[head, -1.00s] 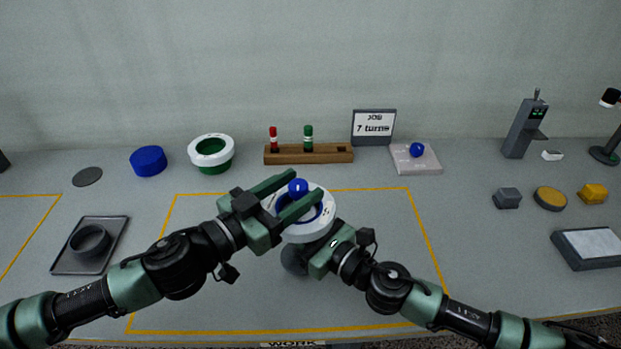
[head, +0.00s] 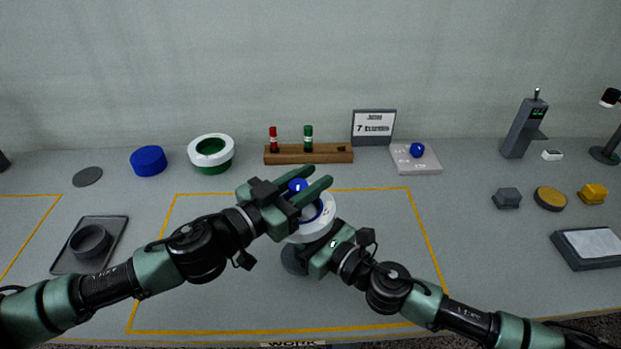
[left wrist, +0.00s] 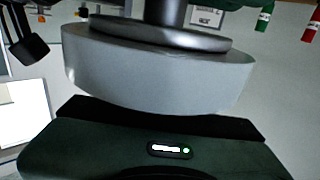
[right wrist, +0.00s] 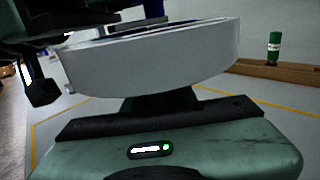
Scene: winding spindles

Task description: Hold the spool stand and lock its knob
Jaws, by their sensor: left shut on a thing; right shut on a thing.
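The spool stand has a white ring (head: 322,227) with a blue inside and a dark grey base (head: 293,261). Its blue knob (head: 298,186) is on top, between the fingers of my left gripper (head: 316,178), which is shut on it. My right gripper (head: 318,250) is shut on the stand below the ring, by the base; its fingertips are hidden. The ring fills much of the left wrist view (left wrist: 155,75) and the right wrist view (right wrist: 150,68), where the finger contacts do not show.
Behind stand a wooden rack (head: 310,154) with a red and a green bottle, a sign (head: 373,127) and a pale tray (head: 428,162) with a blue ball. A green-and-white spool (head: 211,153) and blue disc (head: 148,161) are back left. A dark tray (head: 62,262) is left.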

